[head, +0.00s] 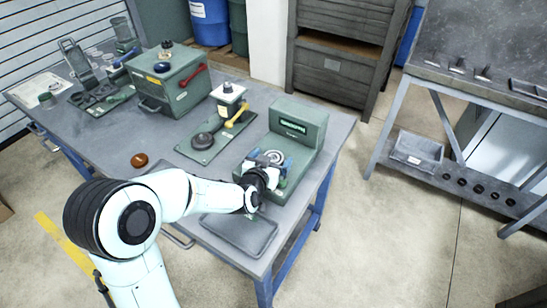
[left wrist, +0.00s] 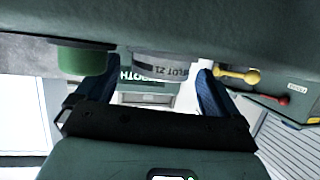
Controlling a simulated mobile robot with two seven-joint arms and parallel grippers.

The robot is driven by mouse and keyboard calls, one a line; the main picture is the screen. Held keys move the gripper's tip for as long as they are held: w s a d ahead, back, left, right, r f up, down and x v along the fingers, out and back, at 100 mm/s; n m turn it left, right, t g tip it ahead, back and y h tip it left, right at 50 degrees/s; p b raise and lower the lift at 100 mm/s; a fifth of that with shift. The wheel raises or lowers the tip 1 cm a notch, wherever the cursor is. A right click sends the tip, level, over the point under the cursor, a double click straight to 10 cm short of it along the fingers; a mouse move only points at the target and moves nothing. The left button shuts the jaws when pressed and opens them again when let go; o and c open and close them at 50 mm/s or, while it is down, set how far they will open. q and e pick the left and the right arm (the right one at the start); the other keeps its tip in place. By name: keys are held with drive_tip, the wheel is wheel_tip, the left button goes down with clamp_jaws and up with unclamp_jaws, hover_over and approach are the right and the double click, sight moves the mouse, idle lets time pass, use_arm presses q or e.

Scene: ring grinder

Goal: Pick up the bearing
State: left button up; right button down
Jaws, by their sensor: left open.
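The bearing (head: 275,156) is a small silvery ring on the green machine with a lit display (head: 297,128), near the table's right end. In the left wrist view a grey ring-shaped part (left wrist: 160,66) marked "LOT 21", seemingly the bearing, shows between the fingers. My left gripper (head: 270,162) is at the bearing, with blue fingers spread to either side of it. In the left wrist view a gap shows beside the right finger; contact at the left finger cannot be told. My right gripper is not in view.
A green knob (left wrist: 85,60) stands close beside the left finger in the wrist view. A grey tray (head: 240,232) lies at the table's front edge. A green plate with a yellow-handled device (head: 232,100) and a green box (head: 170,82) stand further left.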

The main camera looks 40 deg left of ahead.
use_arm(q)
drive_tip(key=shift+w, duration=0.2)
drive_tip(key=c, duration=1.3)
